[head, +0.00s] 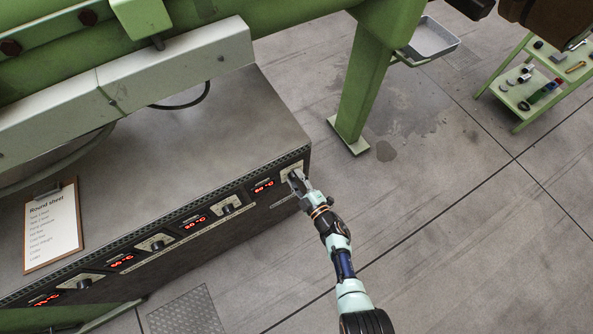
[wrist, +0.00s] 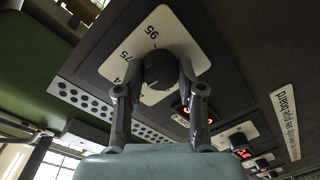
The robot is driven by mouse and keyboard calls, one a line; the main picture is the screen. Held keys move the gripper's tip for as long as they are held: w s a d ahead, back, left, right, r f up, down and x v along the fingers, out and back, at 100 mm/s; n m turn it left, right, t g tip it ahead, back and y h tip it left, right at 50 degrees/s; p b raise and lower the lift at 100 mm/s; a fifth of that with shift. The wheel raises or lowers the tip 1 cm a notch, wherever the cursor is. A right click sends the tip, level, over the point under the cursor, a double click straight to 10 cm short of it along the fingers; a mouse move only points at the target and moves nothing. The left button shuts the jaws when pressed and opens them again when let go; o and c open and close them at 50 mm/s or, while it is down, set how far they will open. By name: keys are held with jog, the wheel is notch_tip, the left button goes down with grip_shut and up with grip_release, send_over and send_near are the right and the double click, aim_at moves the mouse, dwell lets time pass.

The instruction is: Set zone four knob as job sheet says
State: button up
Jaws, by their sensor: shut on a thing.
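My gripper (head: 297,181) is at the right end of the cabinet front, at the last knob in the row. In the wrist view, my gripper (wrist: 160,88) has its two fingers on either side of a dark round knob (wrist: 158,68), shut on it. The knob sits on a pale dial plate (wrist: 178,38) marked 95 and 75; its other marks are partly hidden. A red display (head: 263,186) is just left of this knob; its digits are hard to read. The job sheet (head: 52,228), on a clipboard headed "Round sheet", lies on the cabinet top; its lines are too small to read.
Other knobs (head: 227,208) and red displays (head: 195,221) run left along the cabinet front (head: 170,262). A green machine leg (head: 365,85) stands behind the cabinet's right end. A green shelf cart (head: 545,85) with small items is at upper right. The floor at right is clear.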

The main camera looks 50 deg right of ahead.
jog(key=m, duration=1.1)
jog(key=shift+m+t, duration=0.3)
jog(key=m, duration=1.1)
jog(key=shift+f+h, duration=0.1)
jog(key=shift+h, duration=0.2)
jog(key=o, duration=1.1)
jog(key=shift+o, duration=0.2)
